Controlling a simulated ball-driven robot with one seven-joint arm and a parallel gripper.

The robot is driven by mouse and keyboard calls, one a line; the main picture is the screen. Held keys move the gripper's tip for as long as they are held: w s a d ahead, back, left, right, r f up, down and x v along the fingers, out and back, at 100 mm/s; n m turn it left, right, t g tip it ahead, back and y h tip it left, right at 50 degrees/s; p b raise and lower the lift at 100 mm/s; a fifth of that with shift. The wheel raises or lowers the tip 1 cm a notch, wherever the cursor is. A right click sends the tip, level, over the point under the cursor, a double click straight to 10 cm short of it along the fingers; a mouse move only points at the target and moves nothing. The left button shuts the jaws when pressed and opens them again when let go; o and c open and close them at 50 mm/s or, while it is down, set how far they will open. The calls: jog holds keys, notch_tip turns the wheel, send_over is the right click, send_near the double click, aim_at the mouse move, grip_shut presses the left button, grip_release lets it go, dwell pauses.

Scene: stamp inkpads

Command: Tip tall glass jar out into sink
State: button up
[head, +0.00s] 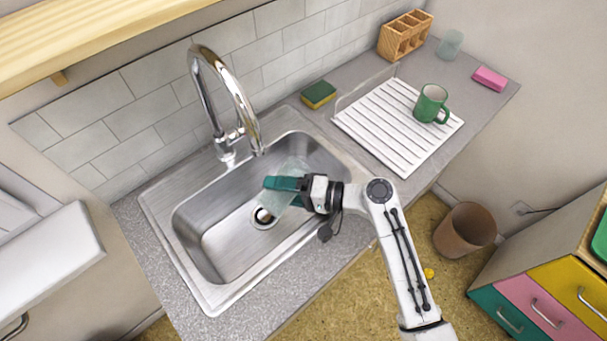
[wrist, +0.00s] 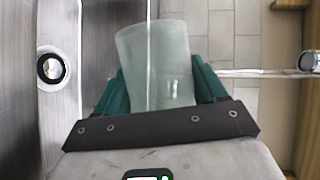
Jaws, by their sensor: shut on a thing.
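The tall glass jar (head: 293,169) is clear and pale green. It is over the sink (head: 196,240), and its lower part shows below my gripper (head: 284,184) in the head view, near the drain. In the wrist view, the jar (wrist: 155,62) stands between the two green fingers of my gripper (wrist: 160,88), which are shut on its sides. The jar looks tilted in the head view, but I cannot tell which end is its mouth or whether anything is inside.
The chrome tap (head: 222,95) rises behind the sink. The drain (head: 262,217) also shows in the wrist view (wrist: 52,68). To the right are a white drying rack (head: 385,130), a green mug (head: 431,104) and a sponge (head: 318,94). The sink's left part is clear.

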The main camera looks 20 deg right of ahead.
jog(key=shift+w+d+r+m+y+p, duration=0.1)
jog(key=shift+r+m+y+p, duration=0.3)
jog(key=shift+r+m, duration=0.1)
jog(key=shift+f, duration=0.1)
jog(key=shift+d, duration=0.1)
jog(key=shift+m, duration=0.3)
jog(key=shift+a+f, duration=0.1)
jog(key=shift+a, duration=0.1)
jog(key=shift+f+m+t+y+b, duration=0.1)
jog(key=shift+m+t+y+b, duration=0.25)
jog(key=shift+m, duration=0.15)
